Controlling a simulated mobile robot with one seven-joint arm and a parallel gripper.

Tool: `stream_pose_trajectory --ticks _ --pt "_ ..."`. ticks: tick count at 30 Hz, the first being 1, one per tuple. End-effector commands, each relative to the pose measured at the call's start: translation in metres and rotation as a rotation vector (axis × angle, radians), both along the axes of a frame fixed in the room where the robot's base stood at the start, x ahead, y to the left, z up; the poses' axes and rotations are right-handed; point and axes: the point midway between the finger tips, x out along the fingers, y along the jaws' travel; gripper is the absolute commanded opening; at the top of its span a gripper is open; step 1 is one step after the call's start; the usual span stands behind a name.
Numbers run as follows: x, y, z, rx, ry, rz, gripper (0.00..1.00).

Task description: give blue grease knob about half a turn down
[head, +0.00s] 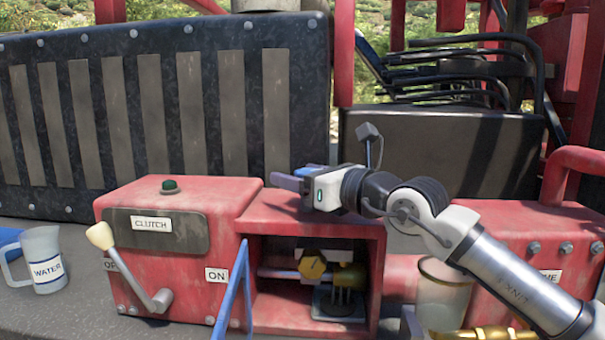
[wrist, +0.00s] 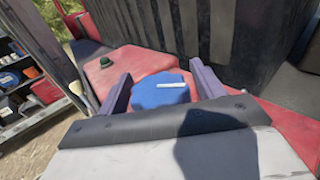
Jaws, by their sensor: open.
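The blue grease knob (wrist: 160,94) shows in the wrist view, on top of the red housing, with a white bar mark across its face. My gripper (wrist: 160,72) is open, with one purple-grey finger on each side of the knob. I cannot tell whether either finger touches it. The near part of the knob is hidden by my gripper's body. In the head view my gripper (head: 287,181) is above the red open-fronted box (head: 262,214). The knob cannot be made out clearly there.
A red clutch box (head: 180,262) with a pale-knobbed lever (head: 101,236) and green button (head: 169,186) stands left. A yellow valve knob (head: 313,265) is inside the open box. A blue bar (head: 232,290) leans in front. A water jug (head: 42,262) stands far left.

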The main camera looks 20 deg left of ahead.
Motion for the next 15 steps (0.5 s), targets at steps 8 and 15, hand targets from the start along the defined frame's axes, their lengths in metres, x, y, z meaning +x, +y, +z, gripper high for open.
stream_pose_trajectory --ticks 8,15 --pt "-0.0001 -0.0003 -0.0001 0.000 0.000 0.000 0.43" --pt "-0.0002 -0.0003 -0.0004 0.000 0.000 0.000 0.23"
